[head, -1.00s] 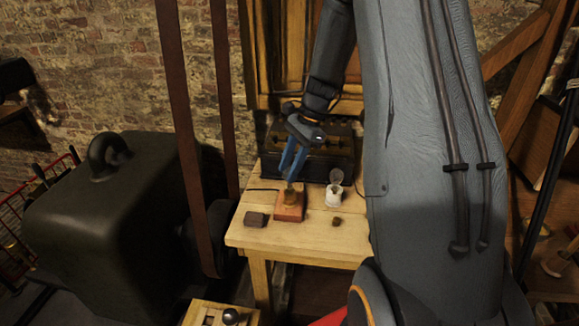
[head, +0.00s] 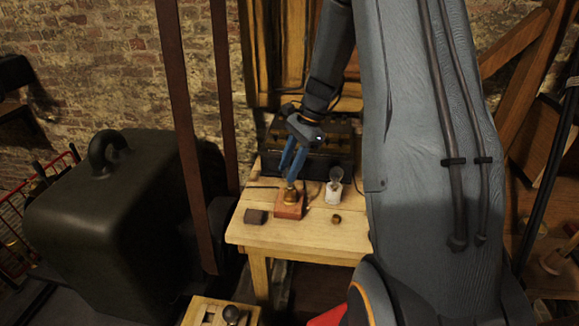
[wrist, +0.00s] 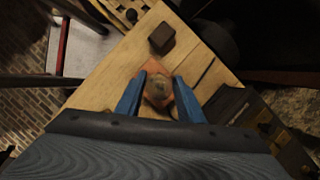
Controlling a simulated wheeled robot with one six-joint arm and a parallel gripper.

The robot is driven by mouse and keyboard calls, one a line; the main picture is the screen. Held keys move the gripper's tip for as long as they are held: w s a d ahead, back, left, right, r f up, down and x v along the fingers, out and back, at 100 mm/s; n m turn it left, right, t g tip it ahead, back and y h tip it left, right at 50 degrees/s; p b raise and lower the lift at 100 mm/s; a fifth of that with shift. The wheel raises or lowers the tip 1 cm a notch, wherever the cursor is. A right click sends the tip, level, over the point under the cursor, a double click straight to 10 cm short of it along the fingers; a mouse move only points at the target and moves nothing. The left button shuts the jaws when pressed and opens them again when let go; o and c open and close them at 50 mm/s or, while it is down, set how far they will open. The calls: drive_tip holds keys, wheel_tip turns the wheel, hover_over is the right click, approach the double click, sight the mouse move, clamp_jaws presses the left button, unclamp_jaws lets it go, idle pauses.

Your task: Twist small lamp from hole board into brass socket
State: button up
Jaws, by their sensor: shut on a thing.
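My gripper (head: 289,181) points down over the brass socket (head: 291,196), which stands on a small reddish wooden block (head: 289,211) on the table. In the wrist view the two blue fingers of my gripper (wrist: 157,88) are shut on a small glass lamp (wrist: 157,90). The lamp is seen from above, in line with the reddish block (wrist: 152,75). The fingers and lamp hide most of the socket there. I cannot tell how deep the lamp sits in the socket. I cannot pick out the hole board for certain.
A glass bulb in a white holder (head: 333,195) stands right of the block. A small brass piece (head: 336,218) and a dark block (head: 255,216) lie on the table (head: 300,236). A dark battery box (head: 320,150) is behind. A large dark weight (head: 110,205) stands left.

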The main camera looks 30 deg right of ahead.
drive_tip(key=m+t+p, duration=0.1)
drive_tip(key=m+p, duration=0.1)
drive_tip(key=m, duration=0.1)
drive_tip(key=shift+s+m, duration=0.1)
drive_tip(key=shift+m, duration=0.2)
drive_tip(key=shift+m+t+h+p, duration=0.3)
drive_tip(key=shift+m+t+p, duration=0.25)
drive_tip(key=shift+m, duration=0.95)
drive_tip(key=shift+m+t+p, duration=0.35)
drive_tip(key=shift+m, duration=0.65)
drive_tip(key=m+t+h, duration=0.1)
drive_tip(key=m, duration=0.3)
drive_tip(key=shift+h, duration=0.4)
